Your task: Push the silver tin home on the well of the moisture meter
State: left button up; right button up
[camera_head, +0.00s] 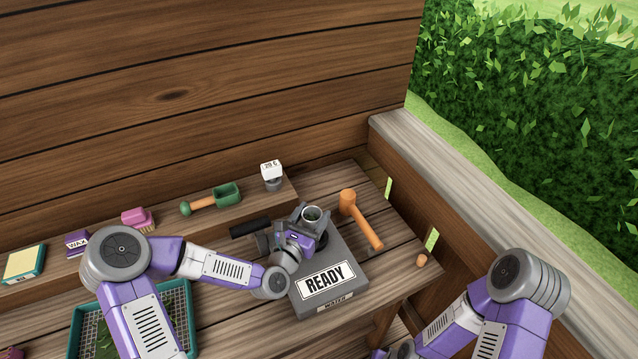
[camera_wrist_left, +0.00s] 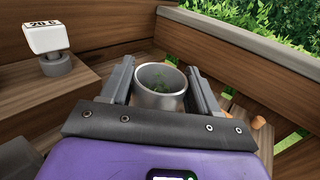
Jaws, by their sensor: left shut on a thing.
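The silver tin (camera_head: 312,214) is an open cup with some green leaf inside, which shows in the left wrist view (camera_wrist_left: 158,88). My left gripper (camera_head: 307,222) is shut on it, one finger on each side. The tin is upright over the back part of the moisture meter (camera_head: 355,274), a grey box whose display reads READY. The well is hidden under the tin and gripper, so I cannot tell how deep the tin sits. My right arm is at the lower right, and its fingers are out of view.
An orange mallet (camera_head: 362,220) lies right of the meter, with a small cork (camera_head: 422,260) farther right. A black-handled tool (camera_head: 250,229) lies to its left. A white 20 C gauge (camera_head: 271,170) and a green scoop (camera_head: 226,195) are on the back ledge. A teal tray (camera_head: 190,312) holds leaves.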

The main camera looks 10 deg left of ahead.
aim_at(312, 226)
pick_arm(q)
jog(key=shift+w+r, duration=0.1)
jog(key=shift+w, duration=0.4)
jog(key=shift+s+r, duration=0.1)
jog(key=shift+s, duration=0.3)
jog(key=shift+w+f+b, duration=0.15)
jog(key=shift+f+b, duration=0.7)
jog(key=shift+f, duration=0.2)
pick_arm(e)
jog(key=shift+w+f, duration=0.3)
jog(key=shift+f, duration=0.5)
pick_arm(q)
jog(key=shift+f+b, duration=1.4)
jog(key=shift+f, duration=0.2)
pick_arm(e)
jog(key=shift+f, duration=1.4)
pick_arm(q)
jog(key=o, duration=1.2)
pick_arm(e)
jog(key=shift+r, duration=0.1)
